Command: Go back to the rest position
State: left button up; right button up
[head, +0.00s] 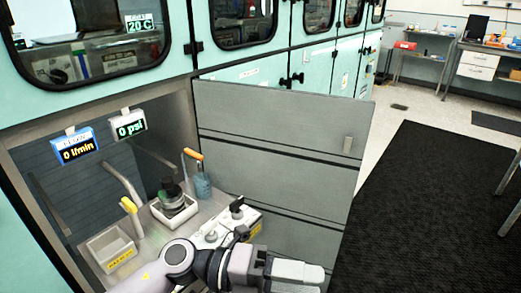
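An arm of mine comes in from the lower left, which I take as my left arm. Its gripper (297,273) points right at the bottom edge, in front of the open grey cabinet door. I see nothing held in it, but its fingers are seen edge-on and cut by the frame, so their opening is unclear. My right gripper is out of view.
Two displays (75,147) hang above. The open door (285,135) stands close to my arm. Dark floor mat (425,200) lies clear at right.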

pick_arm(q)
jog(key=w+a+f+n+t+y+p, duration=0.15)
jog(key=w+a+n+t+y, duration=0.35)
jog(key=n+t, duration=0.65)
jog(key=w+a+f+n+t+y+p, duration=0.1)
jog(key=w+a+f+n+t, duration=0.1)
jog(key=a+n+t, duration=0.9)
jog(key=s+a+f+n+g+y+p, duration=0.1)
jog(key=s+a+f+n+g+y, duration=0.3)
jog(key=f, duration=0.5)
jog(key=s+a+f+n+g+y+p, duration=0.1)
jog(key=s+a+f+n+g+y, duration=0.4)
jog(key=s+f+n, duration=0.4)
jog(key=shift+a+n+y, duration=0.3)
jog(key=shift+a+n, duration=0.15)
jog(key=shift+a, duration=0.25)
